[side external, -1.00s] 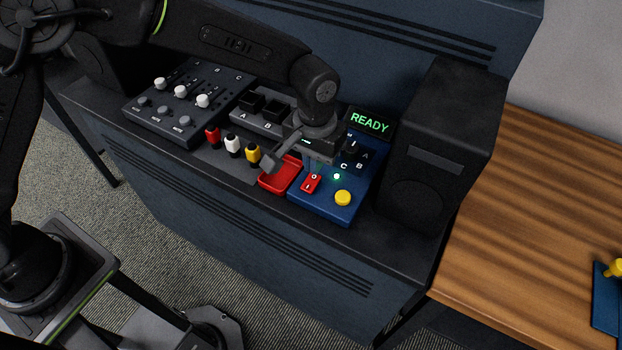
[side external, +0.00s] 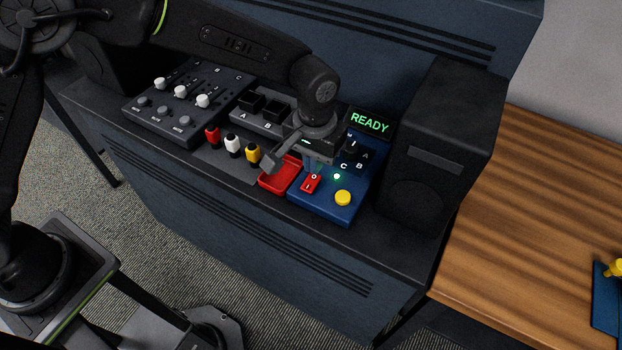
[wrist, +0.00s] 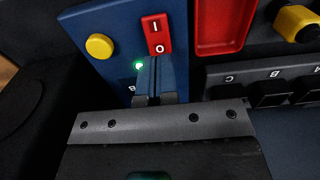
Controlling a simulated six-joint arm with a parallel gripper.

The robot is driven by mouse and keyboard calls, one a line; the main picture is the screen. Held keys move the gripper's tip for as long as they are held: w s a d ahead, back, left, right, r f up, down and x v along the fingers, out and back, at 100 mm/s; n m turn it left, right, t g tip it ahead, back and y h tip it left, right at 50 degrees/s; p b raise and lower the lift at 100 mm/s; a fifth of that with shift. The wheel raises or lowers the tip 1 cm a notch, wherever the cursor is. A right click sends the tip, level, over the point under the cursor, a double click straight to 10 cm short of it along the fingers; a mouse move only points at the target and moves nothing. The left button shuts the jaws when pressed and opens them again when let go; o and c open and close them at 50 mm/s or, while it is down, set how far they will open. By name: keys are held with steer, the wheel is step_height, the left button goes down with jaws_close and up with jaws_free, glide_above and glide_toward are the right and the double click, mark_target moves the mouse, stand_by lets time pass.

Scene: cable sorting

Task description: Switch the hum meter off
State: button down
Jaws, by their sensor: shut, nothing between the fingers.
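The hum meter is a blue box (side external: 322,210) with a green READY display (side external: 369,123) behind it. It carries a red rocker switch (side external: 310,183) marked I and O, a lit green lamp (side external: 337,176), a yellow button (side external: 342,198) and a black knob with letters. In the wrist view the rocker (wrist: 157,30) has its O end nearest my fingers. My gripper (wrist: 154,60) is shut and empty, with its tips just beside that O end; contact cannot be told. In the side view my gripper (side external: 317,167) is over the meter and partly hides it.
A red tray (side external: 280,178) adjoins the meter on the left. Red, white and yellow plugs (side external: 233,146), a box with black buttons (side external: 262,111) and a slider panel (side external: 183,110) stand further left. A tall black speaker (side external: 443,140) stands close on the right.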

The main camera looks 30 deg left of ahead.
steer(key=shift+f, duration=1.3)
stand_by(0.5)
steer(key=shift+r, duration=3.55)
